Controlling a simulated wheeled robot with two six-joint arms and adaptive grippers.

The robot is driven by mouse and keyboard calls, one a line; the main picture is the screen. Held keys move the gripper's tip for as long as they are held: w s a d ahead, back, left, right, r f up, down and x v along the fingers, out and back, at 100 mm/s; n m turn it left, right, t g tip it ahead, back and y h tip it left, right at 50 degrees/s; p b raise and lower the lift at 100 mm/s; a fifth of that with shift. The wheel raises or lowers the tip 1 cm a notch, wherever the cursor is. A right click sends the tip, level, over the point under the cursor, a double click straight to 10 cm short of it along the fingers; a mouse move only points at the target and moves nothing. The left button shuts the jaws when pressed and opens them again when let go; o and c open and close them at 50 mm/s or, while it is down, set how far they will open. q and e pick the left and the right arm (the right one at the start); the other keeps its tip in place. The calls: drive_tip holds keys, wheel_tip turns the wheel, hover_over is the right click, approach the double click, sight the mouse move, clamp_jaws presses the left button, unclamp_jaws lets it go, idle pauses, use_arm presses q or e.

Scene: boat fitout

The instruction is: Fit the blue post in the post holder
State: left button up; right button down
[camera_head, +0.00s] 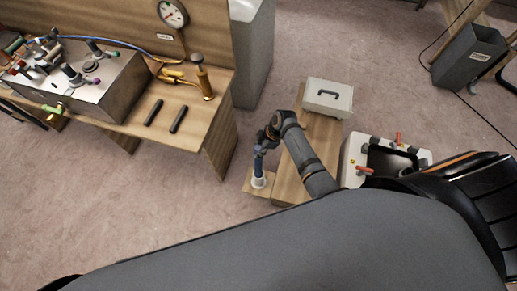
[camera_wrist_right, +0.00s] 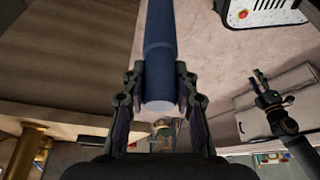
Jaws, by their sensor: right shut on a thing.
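The blue post (camera_head: 258,166) is upright over the pale round post holder (camera_head: 258,182) on a small wooden board. In the head view its lower end meets the holder's top; I cannot tell whether it is inside. My right gripper (camera_head: 264,143) is around the post's upper part. In the right wrist view the post (camera_wrist_right: 160,55) sits between both fingers of my right gripper (camera_wrist_right: 160,88), its paler end toward the camera and its far end out of frame. Another gripper, my left (camera_wrist_right: 259,82), shows small at the right of that view; its jaw opening is unclear.
A grey case (camera_head: 328,97) stands on the wooden bench (camera_head: 291,183) behind my right arm. A white unit with red handles (camera_head: 350,172) is to the right. A workbench (camera_head: 190,132) with a gauge, brass pump and two black bars is at left. Carpet lies between.

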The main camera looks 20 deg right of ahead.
drive_tip(key=shift+f+b, duration=1.9)
drive_tip(key=shift+f, duration=0.75)
drive_tip(key=c, duration=1)
unclamp_jaws()
drive_tip(key=shift+o, duration=0.2)
drive_tip(key=shift+f, duration=0.1)
drive_tip(key=v, duration=1.2)
drive_tip(key=shift+a, duration=0.1)
